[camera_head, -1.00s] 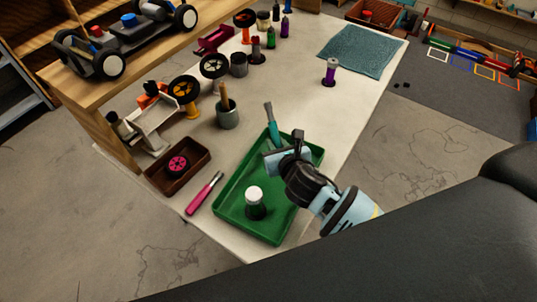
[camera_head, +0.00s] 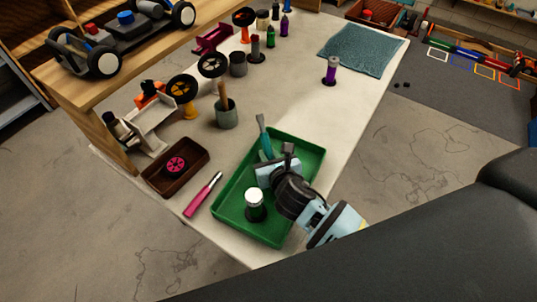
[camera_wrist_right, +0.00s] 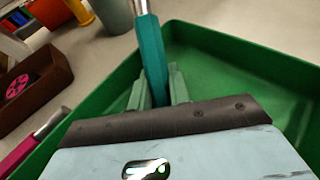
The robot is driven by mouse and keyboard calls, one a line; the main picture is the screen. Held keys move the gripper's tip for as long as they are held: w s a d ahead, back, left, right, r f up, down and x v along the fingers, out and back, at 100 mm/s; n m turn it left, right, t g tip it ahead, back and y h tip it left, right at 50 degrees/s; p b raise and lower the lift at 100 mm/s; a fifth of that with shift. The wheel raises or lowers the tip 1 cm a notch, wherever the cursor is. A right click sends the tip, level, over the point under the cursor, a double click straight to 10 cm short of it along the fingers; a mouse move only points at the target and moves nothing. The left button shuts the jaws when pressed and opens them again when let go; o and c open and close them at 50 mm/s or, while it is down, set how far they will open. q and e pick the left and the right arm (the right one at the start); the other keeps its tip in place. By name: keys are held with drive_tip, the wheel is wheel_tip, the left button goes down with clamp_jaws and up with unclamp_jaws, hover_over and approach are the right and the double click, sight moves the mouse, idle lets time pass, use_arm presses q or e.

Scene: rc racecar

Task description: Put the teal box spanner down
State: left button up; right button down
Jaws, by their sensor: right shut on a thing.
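The teal box spanner (camera_head: 265,143) is held in my right gripper (camera_head: 264,162), over the far left side of the green tray (camera_head: 276,236). In the right wrist view the spanner (camera_wrist_right: 151,55) stands between the two fingers (camera_wrist_right: 158,88), which are shut on it. Its grey upper end leans out past the tray's rim. Its lower end is hidden by the gripper, so I cannot tell whether it touches the tray floor. My left gripper is not in view.
A white-capped dark bottle (camera_head: 254,205) stands in the tray near the gripper. A pink-handled tool (camera_head: 202,196) and a brown box with a pink wheel (camera_head: 175,166) lie left of the tray. A grey cup (camera_head: 226,117) stands behind.

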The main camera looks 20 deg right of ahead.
drive_tip(key=shift+f, duration=0.1)
drive_tip(key=c, duration=1.4)
unclamp_jaws()
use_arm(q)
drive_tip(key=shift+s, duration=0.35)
use_arm(e)
drive_tip(key=shift+o, duration=0.4)
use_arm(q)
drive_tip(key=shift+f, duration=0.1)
use_arm(e)
drive_tip(key=shift+s+r, duration=0.15)
drive_tip(key=shift+r, duration=0.05)
drive_tip(key=p+v, duration=0.1)
drive_tip(key=v, duration=1)
drive_tip(key=shift+s+r+p, duration=0.15)
drive_tip(key=shift+s+p, duration=0.2)
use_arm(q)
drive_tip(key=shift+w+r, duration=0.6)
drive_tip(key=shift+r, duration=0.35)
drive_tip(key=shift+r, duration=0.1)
